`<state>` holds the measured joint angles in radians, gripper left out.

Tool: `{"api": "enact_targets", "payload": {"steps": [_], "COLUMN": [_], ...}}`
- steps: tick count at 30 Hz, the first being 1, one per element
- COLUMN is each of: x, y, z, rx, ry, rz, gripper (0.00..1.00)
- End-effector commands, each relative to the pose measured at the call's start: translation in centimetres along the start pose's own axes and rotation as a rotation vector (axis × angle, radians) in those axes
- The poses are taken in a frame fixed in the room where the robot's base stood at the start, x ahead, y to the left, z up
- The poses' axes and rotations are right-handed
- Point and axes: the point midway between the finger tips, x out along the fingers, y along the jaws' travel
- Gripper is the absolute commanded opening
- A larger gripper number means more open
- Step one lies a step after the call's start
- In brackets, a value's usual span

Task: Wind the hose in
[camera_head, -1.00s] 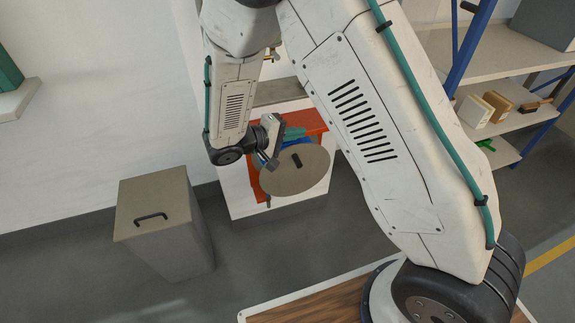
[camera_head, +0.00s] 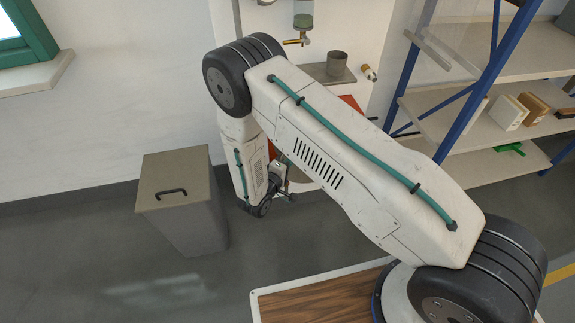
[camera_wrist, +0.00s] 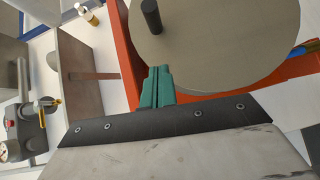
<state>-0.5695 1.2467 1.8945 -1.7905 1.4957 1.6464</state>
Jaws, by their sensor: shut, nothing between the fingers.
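The hose reel's round grey-beige disc (camera_wrist: 225,45) fills the upper right of the wrist view. Its dark upright crank knob (camera_wrist: 151,18) stands near the disc's left edge. A red-orange frame (camera_wrist: 125,60) runs beside the disc. A bit of blue hose (camera_wrist: 303,50) shows at the right edge. My gripper (camera_wrist: 158,80) has teal fingers, shut and empty, at the disc's near edge, apart from the knob. In the head view my arm hides most of the reel; only a corner of the red frame (camera_head: 351,102) shows clearly. The fingertips are hidden there.
A grey lidded bin (camera_head: 180,200) stands on the floor left of my arm. A wall shelf (camera_head: 330,75) holds a grey cup (camera_head: 337,63), with a brass tap (camera_head: 297,41) nearby. A blue-post rack (camera_head: 470,95) stands right. The floor at front left is clear.

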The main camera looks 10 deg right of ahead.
Motion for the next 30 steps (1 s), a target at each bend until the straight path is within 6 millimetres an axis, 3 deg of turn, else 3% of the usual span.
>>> {"api": "enact_targets", "payload": {"steps": [6,12,30], "x": [4.7,6.5,6.8], "y": [0.0,0.0,0.1], "z": [0.1,2.2,2.5], "rx": [0.0,-0.002,0.009], "ry": [-0.005,-0.003,0.008], "rz": [0.001,0.0,-0.01], "gripper": [0.0,0.0,0.0]}}
